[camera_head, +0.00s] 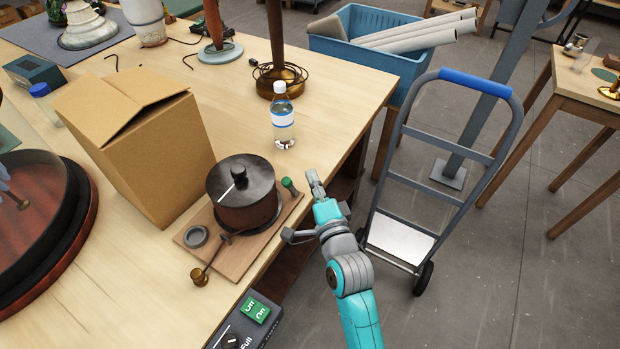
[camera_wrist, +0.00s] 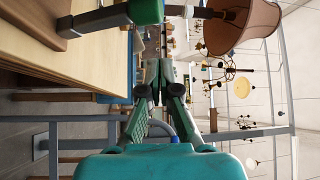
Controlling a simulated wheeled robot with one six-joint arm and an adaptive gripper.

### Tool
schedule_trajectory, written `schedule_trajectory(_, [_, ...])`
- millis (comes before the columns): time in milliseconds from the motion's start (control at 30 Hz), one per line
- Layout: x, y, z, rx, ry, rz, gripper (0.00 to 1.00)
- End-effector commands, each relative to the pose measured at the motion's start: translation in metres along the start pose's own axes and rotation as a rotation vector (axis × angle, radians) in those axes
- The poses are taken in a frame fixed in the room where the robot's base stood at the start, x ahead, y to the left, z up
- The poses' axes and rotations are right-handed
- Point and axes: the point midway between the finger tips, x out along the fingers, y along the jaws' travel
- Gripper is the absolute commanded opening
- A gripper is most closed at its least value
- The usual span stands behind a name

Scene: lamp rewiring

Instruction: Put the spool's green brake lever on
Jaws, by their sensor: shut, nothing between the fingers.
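The spool (camera_head: 246,205) is a dark drum with a black knob on top, on a wooden board (camera_head: 235,260) at the table's front edge. Its brake lever's green grip (camera_head: 291,187) sticks out on the spool's right side. The green grip (camera_wrist: 147,11) also shows large at the top edge of the wrist view, with its grey rod running left. My gripper (camera_head: 314,179) is shut and empty, just right of the green grip and apart from it. The gripper's fingers (camera_wrist: 160,68) also show closed in the wrist view. The lever's setting cannot be told.
A cardboard box (camera_head: 150,150) stands behind the spool, left. A water bottle (camera_head: 283,118) stands behind it. A brass-ended crank (camera_head: 200,276) and a box with green buttons (camera_head: 256,310) are in front. A hand truck (camera_head: 440,180) stands on the floor to the right.

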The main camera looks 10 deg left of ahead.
Motion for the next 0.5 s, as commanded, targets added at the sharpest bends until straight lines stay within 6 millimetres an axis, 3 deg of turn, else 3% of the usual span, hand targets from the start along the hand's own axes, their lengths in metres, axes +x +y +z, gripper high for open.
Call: schedule_trajectory(500, [-0.073, 0.011, -0.002, 0.001, 0.002, -0.002, 0.00])
